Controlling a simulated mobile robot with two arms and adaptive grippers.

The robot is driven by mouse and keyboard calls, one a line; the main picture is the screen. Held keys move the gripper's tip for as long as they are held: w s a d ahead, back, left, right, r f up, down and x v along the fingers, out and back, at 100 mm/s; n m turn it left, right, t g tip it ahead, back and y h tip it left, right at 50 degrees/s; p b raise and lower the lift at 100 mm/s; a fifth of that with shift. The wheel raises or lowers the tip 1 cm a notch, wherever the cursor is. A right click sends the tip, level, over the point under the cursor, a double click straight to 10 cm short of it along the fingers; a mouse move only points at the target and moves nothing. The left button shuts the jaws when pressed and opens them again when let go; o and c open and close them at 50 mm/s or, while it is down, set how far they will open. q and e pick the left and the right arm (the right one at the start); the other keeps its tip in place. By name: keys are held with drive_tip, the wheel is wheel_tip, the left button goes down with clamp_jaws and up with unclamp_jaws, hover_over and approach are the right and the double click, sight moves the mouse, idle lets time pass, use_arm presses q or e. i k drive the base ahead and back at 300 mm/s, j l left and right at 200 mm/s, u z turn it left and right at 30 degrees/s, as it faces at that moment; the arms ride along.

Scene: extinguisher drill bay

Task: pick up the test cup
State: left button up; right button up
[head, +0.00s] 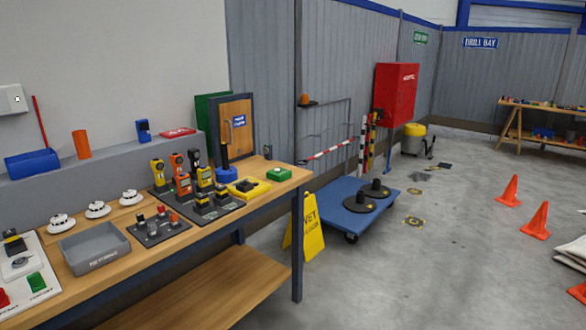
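I cannot tell for sure which thing is the test cup. An orange cylinder (81,144) stands on the grey ledge at the left, slightly tilted in the picture, and is the most cup-like thing in view. Several white round detectors (97,209) sit in a row on the wooden workbench (265,188) below it. Neither of my grippers is in view, and nothing is seen being held.
The bench also bears a grey tray (95,248), a dark rack of handheld meters (205,181) and a switch panel (20,268). A yellow wet-floor sign (309,232) and a blue trolley (337,197) stand right of it.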

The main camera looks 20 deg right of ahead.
sight(226, 173)
drive_tip(key=z, duration=0.25)
drive_tip(key=u, duration=1.95)
drive_tip(key=z, duration=1.95)
drive_tip(key=i+l+u, duration=0.15)
drive_tip(key=u, duration=0.25)
drive_tip(key=i+l+u, duration=0.15)
drive_tip(key=u, duration=0.2)
drive_tip(key=i+l, duration=0.2)
drive_tip(key=i+l+u, duration=0.15)
drive_tip(key=l, duration=0.25)
drive_tip(key=i+l, duration=0.25)
drive_tip(key=i+l+u, duration=0.15)
drive_tip(key=l, duration=0.25)
drive_tip(key=i+l, duration=0.15)
drive_tip(key=l, duration=0.2)
drive_tip(key=i+l+u, duration=0.15)
drive_tip(key=l, duration=0.2)
drive_tip(key=i+l, duration=0.2)
drive_tip(key=l, duration=0.15)
drive_tip(key=u, duration=0.05)
